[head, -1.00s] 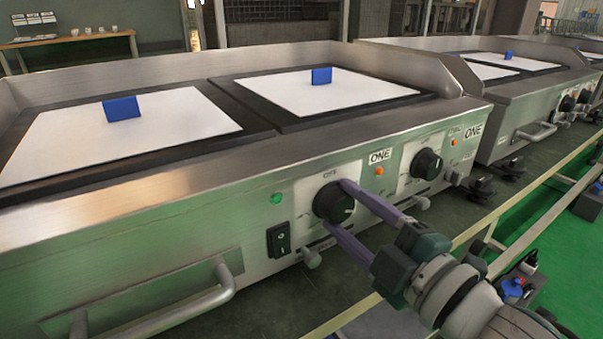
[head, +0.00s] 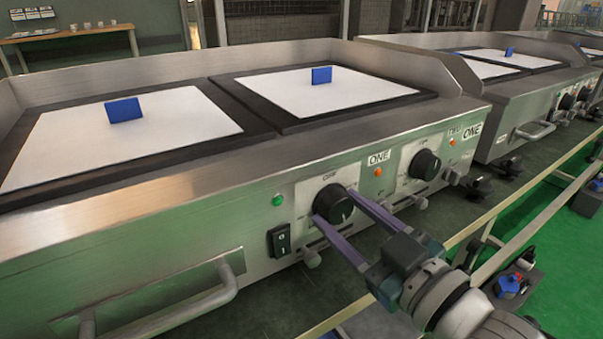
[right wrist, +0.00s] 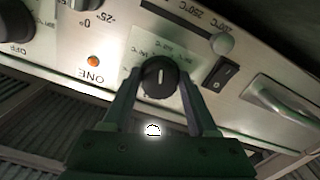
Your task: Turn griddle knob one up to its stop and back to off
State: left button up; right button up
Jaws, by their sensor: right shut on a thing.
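The black griddle knob one (head: 334,203) is on the front panel of the near griddle, to the left of the ONE label (head: 379,157). It also shows in the right wrist view (right wrist: 160,78), with its white pointer line upright in that picture. My right gripper (head: 347,206) is shut on the knob, one purple finger on each side of it. In the right wrist view the two fingers (right wrist: 160,85) flank the knob. An orange lamp (head: 378,172) and a green lamp (head: 277,199) are on the panel. My left gripper is not in view.
A second knob (head: 425,164) is to the right on the same panel. A black rocker switch (head: 279,239) is at the lower left of knob one. A bar handle (head: 190,305) sticks out at the left. Another griddle (head: 540,95) stands beyond to the right.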

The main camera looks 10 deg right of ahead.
jog(key=shift+m, duration=0.6)
jog(key=o, duration=1.4)
jog(key=shift+c, duration=0.2)
jog(key=shift+s, duration=0.1)
jog(key=shift+s+d+r+p, duration=0.1)
jog(key=shift+s+d+p, duration=0.05)
jog(key=shift+s+p, duration=0.2)
jog(key=p+v, duration=0.2)
jog(key=v, duration=0.7)
